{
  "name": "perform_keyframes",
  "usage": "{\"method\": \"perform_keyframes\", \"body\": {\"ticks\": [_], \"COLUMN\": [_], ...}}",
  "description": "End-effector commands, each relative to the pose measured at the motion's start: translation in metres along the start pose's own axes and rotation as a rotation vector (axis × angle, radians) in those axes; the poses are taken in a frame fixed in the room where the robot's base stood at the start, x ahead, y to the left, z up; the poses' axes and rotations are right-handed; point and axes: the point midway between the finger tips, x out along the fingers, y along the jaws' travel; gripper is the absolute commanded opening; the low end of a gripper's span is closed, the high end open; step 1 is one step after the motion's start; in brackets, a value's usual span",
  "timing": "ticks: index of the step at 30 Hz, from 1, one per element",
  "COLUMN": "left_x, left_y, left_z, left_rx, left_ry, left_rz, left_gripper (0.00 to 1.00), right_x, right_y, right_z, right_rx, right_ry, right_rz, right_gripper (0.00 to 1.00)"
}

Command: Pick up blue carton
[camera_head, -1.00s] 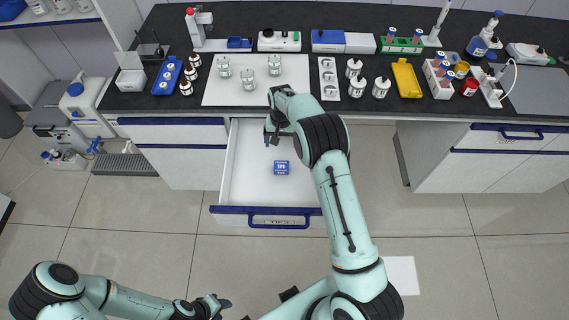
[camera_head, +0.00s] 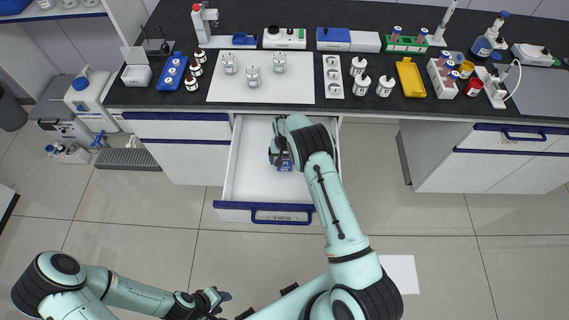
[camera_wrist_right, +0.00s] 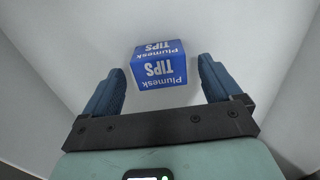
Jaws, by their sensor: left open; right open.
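The blue carton (camera_wrist_right: 160,66), printed "Plumesk TIPS", lies on the white floor of the open drawer (camera_head: 258,185). In the head view the carton (camera_head: 286,163) is partly covered by my right gripper (camera_head: 277,157), which is inside the drawer area. In the right wrist view my right gripper (camera_wrist_right: 161,88) is open, one finger on each side, with the carton ahead of and between the fingertips, not visibly touched. My left gripper (camera_head: 220,297) is low at the bottom of the head view, over the floor, away from the drawer.
The drawer's walls surround the carton, and its blue front handle (camera_head: 282,219) faces me. The dark counter above holds a white mat (camera_head: 262,92) with glass jars, bottles, a yellow tray (camera_head: 409,78) and racks. The tiled floor in front is largely clear.

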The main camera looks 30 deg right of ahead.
Motion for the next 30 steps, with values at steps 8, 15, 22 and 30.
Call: {"method": "perform_keyframes", "body": {"ticks": [8, 15, 22, 30], "left_x": [0.0, 0.0, 0.0, 0.003], "left_y": [0.0, 0.0, 0.0, -0.002], "left_z": [0.0, 0.0, 0.0, 0.002], "left_rx": [0.0, 0.0, 0.0, -0.001], "left_ry": [0.0, 0.0, 0.0, -0.002], "left_rz": [0.0, 0.0, 0.0, -0.001], "left_gripper": [0.43, 0.43, 0.43, 0.43], "right_x": [0.003, 0.003, 0.002, -0.021], "right_y": [0.0, 0.0, 0.0, 0.0], "right_z": [0.0, 0.0, 0.0, -0.001], "right_rx": [0.001, 0.001, 0.001, 0.001], "right_ry": [0.001, 0.001, 0.001, 0.003], "right_rz": [-0.001, -0.001, -0.001, -0.002], "right_gripper": [0.88, 0.31, 0.31, 0.31]}}
